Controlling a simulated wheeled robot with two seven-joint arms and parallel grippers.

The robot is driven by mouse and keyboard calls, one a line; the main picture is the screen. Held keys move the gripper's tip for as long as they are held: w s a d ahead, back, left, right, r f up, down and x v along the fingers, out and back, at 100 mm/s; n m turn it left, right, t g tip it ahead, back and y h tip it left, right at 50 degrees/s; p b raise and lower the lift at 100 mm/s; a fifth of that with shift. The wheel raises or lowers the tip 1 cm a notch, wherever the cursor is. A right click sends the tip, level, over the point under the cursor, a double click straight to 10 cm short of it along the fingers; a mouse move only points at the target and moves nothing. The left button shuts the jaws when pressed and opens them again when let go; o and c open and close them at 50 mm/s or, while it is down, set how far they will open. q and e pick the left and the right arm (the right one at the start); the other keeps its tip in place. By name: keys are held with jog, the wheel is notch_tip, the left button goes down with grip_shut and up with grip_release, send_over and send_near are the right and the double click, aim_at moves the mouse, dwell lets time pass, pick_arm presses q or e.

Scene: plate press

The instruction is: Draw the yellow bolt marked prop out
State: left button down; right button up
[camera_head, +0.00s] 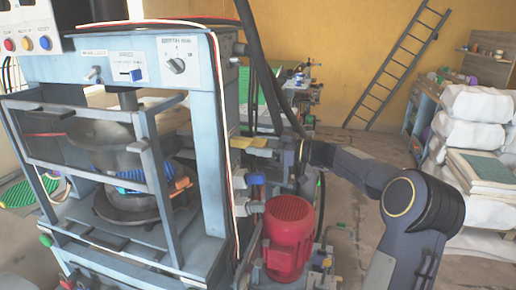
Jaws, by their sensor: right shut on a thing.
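The plate press (205,110) is a pale blue frame on the left. On its right side, a yellow bolt (258,152) sticks out sideways, below the grey upper post. My right gripper (278,153) comes in from the right and is shut on the outer end of the yellow bolt. Any marking on the bolt is too small to read. My left gripper is out of view.
A red motor (289,236) stands just below my right gripper. Dark hoses (262,75) hang close by it. A blue fitting (254,178) sits below the bolt. White sacks (477,135) are stacked at right. The floor (352,190) behind my arm is partly clear.

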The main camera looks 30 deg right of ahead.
jog(key=o, duration=1.1)
jog(key=shift+s+d, duration=0.1)
jog(key=shift+d, duration=0.05)
jog(key=shift+c, duration=0.2)
jog(key=shift+o, duration=1.2)
jog(key=shift+s, duration=0.15)
jog(key=shift+o, duration=0.4)
jog(key=b+v, duration=0.1)
jog(key=v, duration=0.6)
jog(key=shift+s+d+b, duration=0.2)
jog(key=shift+d+b, duration=0.05)
jog(key=shift+b, duration=0.1)
